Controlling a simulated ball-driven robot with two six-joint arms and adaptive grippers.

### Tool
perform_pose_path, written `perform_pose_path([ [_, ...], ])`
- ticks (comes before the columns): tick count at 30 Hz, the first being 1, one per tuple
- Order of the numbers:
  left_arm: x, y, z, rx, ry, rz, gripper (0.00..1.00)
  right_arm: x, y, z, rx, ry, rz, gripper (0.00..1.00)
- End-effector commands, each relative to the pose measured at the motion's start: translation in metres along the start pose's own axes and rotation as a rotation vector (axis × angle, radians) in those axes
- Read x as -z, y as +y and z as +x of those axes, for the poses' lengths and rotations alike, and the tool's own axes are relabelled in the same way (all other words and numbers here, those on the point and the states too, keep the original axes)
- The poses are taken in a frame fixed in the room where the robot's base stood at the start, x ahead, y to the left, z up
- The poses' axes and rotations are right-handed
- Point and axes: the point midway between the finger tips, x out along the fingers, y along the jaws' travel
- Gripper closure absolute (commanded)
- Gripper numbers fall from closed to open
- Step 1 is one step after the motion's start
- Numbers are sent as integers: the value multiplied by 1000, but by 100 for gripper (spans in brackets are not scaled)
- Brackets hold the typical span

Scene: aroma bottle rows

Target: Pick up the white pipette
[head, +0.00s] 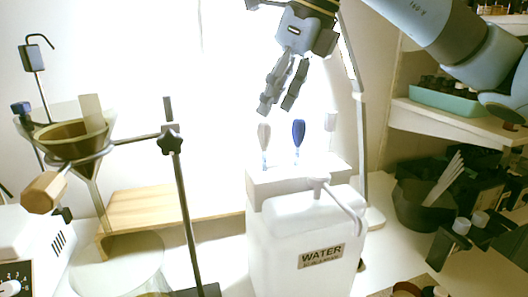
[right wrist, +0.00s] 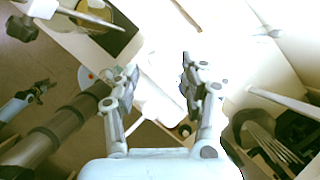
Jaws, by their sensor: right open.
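A pipette with a white bulb (head: 331,122) stands upright at the right end of a short row on a white stand (head: 290,178). A blue-bulbed pipette (head: 298,132) is in the middle and a grey-beige one (head: 264,137) at the left. My right gripper (head: 276,108) hangs above the row, up and left of the white pipette, open and empty. In the right wrist view its fingers (right wrist: 160,92) are apart; I cannot make out the pipettes there against the glare. What appears to be my left gripper (right wrist: 42,88) shows small at the left of that view.
A white WATER container (head: 305,235) stands in front of the stand. A thin pale post (head: 361,130) rises just right of the white pipette. A clamp stand (head: 183,215) with a funnel (head: 75,145) is at the left. Shelves (head: 455,115) fill the right side.

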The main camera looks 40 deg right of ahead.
Motion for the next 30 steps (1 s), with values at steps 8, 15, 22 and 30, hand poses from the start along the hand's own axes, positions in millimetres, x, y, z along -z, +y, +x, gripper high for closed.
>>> perform_pose_path([
  [8, -18, -8, -2, 8, -28, 5, 60, 0, 2, 35, -5, 0, 2, 55],
  [15, -5, -4, -6, 4, -9, 2, 60, 1, 6, 58, -9, 1, 3, 55],
  [22, 1, 0, -6, -1, 1, 0, 60, 1, 6, 87, -6, 1, 1, 55],
  [30, -3, 0, -6, 0, -5, 0, 60, 1, 5, 89, -2, 0, 0, 58],
])
